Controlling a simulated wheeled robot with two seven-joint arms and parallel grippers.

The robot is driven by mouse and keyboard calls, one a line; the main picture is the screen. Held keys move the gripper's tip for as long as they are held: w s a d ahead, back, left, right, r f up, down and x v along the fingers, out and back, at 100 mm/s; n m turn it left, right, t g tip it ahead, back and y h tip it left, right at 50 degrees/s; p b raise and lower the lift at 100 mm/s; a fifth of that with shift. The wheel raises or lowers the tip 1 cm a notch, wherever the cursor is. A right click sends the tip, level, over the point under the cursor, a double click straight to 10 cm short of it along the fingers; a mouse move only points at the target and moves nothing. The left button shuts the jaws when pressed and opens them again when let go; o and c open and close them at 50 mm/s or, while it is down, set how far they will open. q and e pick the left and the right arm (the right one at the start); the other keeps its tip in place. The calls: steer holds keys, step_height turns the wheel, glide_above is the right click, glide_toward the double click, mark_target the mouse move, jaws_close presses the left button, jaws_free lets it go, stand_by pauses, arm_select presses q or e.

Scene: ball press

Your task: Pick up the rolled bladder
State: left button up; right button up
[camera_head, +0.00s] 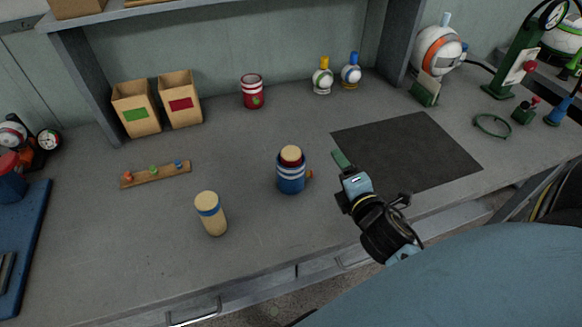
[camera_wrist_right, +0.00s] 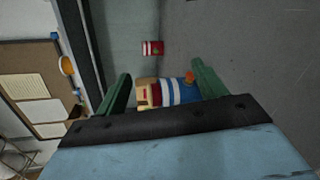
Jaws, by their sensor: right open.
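A blue cup with white bands (camera_head: 291,179) stands upright mid-table, with a tan roll with a red ring (camera_head: 291,155) sticking out of its top. A separate tan cylinder with a blue band (camera_head: 211,214) stands to its left, nearer the front edge; I cannot tell which of the two is the rolled bladder. My right gripper (camera_head: 341,161) is just right of the blue cup, apart from it. In the right wrist view the green fingers (camera_wrist_right: 163,80) are spread, empty, with the cup (camera_wrist_right: 180,91) beyond and between them. My left gripper is not in view.
A dark mat (camera_head: 405,150) lies right of the cup. A red canister (camera_head: 253,92) stands behind, beside two tan boxes (camera_head: 137,108) on its left. A small wooden rack (camera_head: 156,174) lies at left.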

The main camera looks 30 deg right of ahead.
mark_target(286, 148)
steer(key=w+a+n+t+y, duration=0.1)
steer(key=w+n+y, duration=0.1)
steer(key=n, duration=0.5)
steer(key=w+a+n+y+p, duration=0.1)
steer(key=w+a+n+y, duration=0.1)
steer(key=n, duration=0.5)
steer(key=w+a+n+t+y, duration=0.1)
steer(key=w+a+n+y, duration=0.1)
steer(key=w+n+y, duration=0.2)
steer(key=shift+w+a+f+n+t+y, duration=0.15)
steer(key=shift+n+y, duration=0.15)
steer(key=shift+n, duration=0.5)
steer(key=shift+w+f+n+t+y, duration=0.15)
steer(key=shift+n+y, duration=0.15)
steer(key=shift+n, duration=0.5)
steer(key=shift+r+p+x, duration=0.15)
steer(key=shift+p+x, duration=0.25)
steer(key=shift+x, duration=0.9)
steer(key=shift+r+p+x, duration=0.1)
steer(key=shift+p+x, duration=0.3)
steer(key=shift+x, duration=0.9)
steer(key=shift+c, duration=0.2)
steer(key=c, duration=1.2)
steer(key=shift+c, duration=0.4)
steer(key=shift+r, duration=0.15)
